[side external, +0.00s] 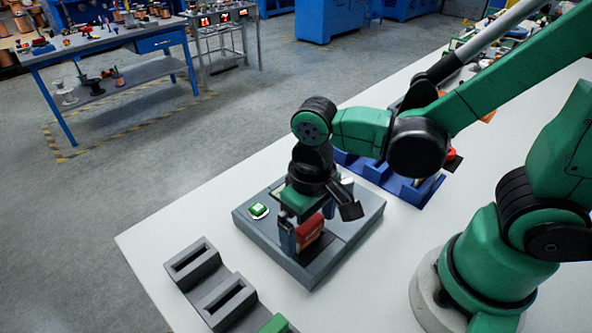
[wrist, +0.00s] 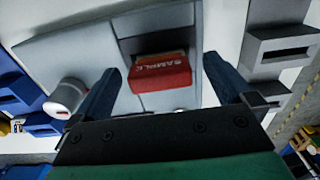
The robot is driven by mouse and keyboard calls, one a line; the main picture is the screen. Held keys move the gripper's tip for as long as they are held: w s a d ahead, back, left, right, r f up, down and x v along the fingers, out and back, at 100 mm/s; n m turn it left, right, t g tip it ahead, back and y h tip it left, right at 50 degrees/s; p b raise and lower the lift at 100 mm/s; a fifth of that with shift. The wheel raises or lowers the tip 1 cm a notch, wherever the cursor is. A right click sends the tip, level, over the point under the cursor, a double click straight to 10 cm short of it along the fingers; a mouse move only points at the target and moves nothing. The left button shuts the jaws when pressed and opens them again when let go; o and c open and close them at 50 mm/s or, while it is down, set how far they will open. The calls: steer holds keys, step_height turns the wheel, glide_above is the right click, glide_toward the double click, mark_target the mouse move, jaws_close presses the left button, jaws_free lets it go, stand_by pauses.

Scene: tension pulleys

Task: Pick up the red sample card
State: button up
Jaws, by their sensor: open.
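The red sample card (wrist: 160,76) shows in the wrist view with the word SAMPLE on it, at the grey fixture. In the side view the red card (side external: 310,230) is partly hidden behind a finger of my gripper. My gripper (side external: 306,237) points down over the grey fixture (side external: 345,238). In the wrist view my gripper (wrist: 163,82) is open, its two blue-grey fingers on either side of the card with gaps between. I cannot tell how far the card is seated in the fixture.
A green button (side external: 258,210) is on the fixture's left. Grey slotted holders (side external: 210,285) stand at the front left. A blue tray (side external: 405,188) lies behind the fixture. A white cylinder (wrist: 69,95) stands left of the left finger.

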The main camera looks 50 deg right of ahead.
steer(key=c, duration=1.3)
steer(key=shift+r, duration=0.15)
step_height(320, 180, up, 20)
step_height(320, 180, up, 5)
glide_above(310, 223)
stand_by(0.9)
steer(key=shift+w+f, duration=0.1)
steer(key=shift+f, duration=0.1)
